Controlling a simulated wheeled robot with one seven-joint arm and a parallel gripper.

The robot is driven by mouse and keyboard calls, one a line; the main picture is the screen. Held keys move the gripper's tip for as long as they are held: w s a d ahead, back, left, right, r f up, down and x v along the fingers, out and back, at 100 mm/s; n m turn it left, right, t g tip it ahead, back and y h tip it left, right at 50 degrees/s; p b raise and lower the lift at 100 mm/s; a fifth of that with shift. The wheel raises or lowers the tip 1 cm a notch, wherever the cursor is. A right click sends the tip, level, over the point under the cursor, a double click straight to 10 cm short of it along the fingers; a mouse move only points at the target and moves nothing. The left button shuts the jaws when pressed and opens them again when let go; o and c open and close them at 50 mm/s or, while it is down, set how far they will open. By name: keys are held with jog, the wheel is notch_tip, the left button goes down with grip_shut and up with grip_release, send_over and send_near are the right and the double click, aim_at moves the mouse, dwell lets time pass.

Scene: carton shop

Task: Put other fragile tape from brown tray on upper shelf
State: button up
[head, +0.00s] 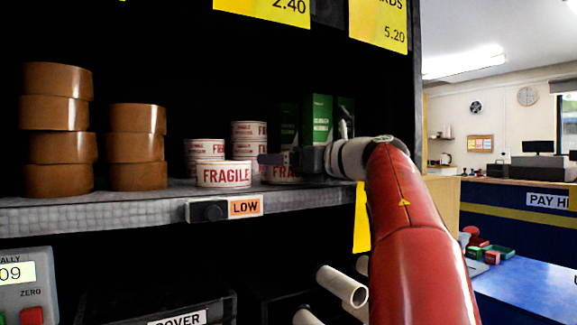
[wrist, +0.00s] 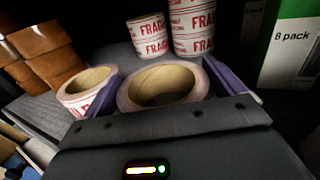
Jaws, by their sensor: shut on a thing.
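My gripper (head: 292,160) is over the shelf (head: 120,208), with its fingers around a white fragile tape roll with red print (head: 282,175). In the wrist view the roll (wrist: 123,101) sits between the two purple fingers of my gripper (wrist: 163,84). In the head view it is at shelf height, partly hidden by my gripper; I cannot tell whether it touches the shelf. Another fragile tape roll (head: 223,174) stands just left of it, and also shows in the wrist view (wrist: 75,97). Fragile rolls are stacked behind (head: 249,138). The brown tray is not in view.
Brown tape rolls (head: 57,115) stand in stacks at the left of the shelf. Green boxes (head: 318,120) stand behind my gripper, and one labelled 8 pack (wrist: 292,45) is close on the right. The shelf's right upright (head: 417,90) is beside my arm.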

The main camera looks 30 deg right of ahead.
jog(key=shift+f, duration=0.15)
jog(key=o, duration=0.8)
jog(key=shift+s+d+r, duration=0.1)
jog(key=shift+r, duration=0.1)
jog(key=b+v, duration=0.1)
jog(key=v, duration=1)
jog(key=shift+s+d, duration=0.1)
jog(key=shift+s, duration=0.3)
